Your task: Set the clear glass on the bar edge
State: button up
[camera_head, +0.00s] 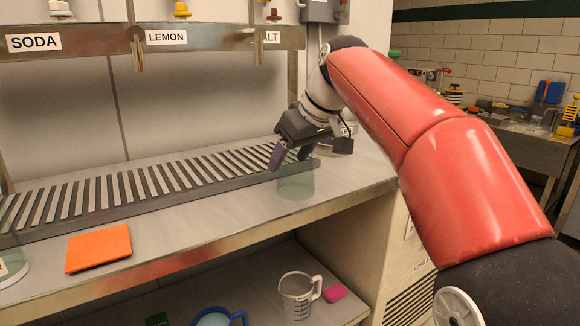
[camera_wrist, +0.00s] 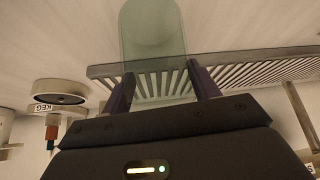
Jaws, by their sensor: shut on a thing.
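The clear glass (camera_head: 296,184) is a greenish see-through tumbler near the right end of the metal counter (camera_head: 215,215), close to its front edge. My gripper (camera_head: 290,158) reaches down to it from behind and above, with its dark purple fingers at the glass. In the wrist view the glass (camera_wrist: 153,45) stands between the two fingers of my gripper (camera_wrist: 163,88), which are shut on its sides. I cannot tell whether the glass base touches the counter.
A slatted drip grate (camera_head: 150,188) runs along the counter behind the glass. An orange mat (camera_head: 98,248) lies at the counter's left front. A rail with taps labelled SODA and LEMON (camera_head: 166,37) hangs above. A measuring jug (camera_head: 298,294) stands on the shelf below.

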jog(key=shift+r, duration=0.15)
jog(key=shift+f, duration=0.2)
jog(key=o, duration=1.2)
jog(key=shift+s+d+r, duration=0.1)
jog(key=shift+r, duration=0.35)
jog(key=p+v, duration=0.3)
jog(key=v, duration=0.8)
jog(key=shift+s+d+r, duration=0.1)
jog(key=shift+d+r, duration=0.05)
jog(key=s+d+f+m+h, duration=0.1)
jog(key=s+d+f+m, duration=0.2)
jog(key=s+f, duration=0.4)
jog(key=s+d+f+m+h, duration=0.2)
jog(key=s+f, duration=0.6)
jog(key=f, duration=0.5)
jog(key=s+d+f+m+t+h, duration=0.1)
jog(key=s+d+f+m, duration=0.3)
jog(key=f, duration=0.6)
jog(key=shift+s+d+f+h, duration=0.1)
jog(key=shift+s+d+h, duration=0.05)
jog(key=shift+s+d, duration=0.65)
jog(key=shift+s+d+f+h, duration=0.15)
jog(key=shift+s+d, duration=0.3)
jog(key=shift+s, duration=0.55)
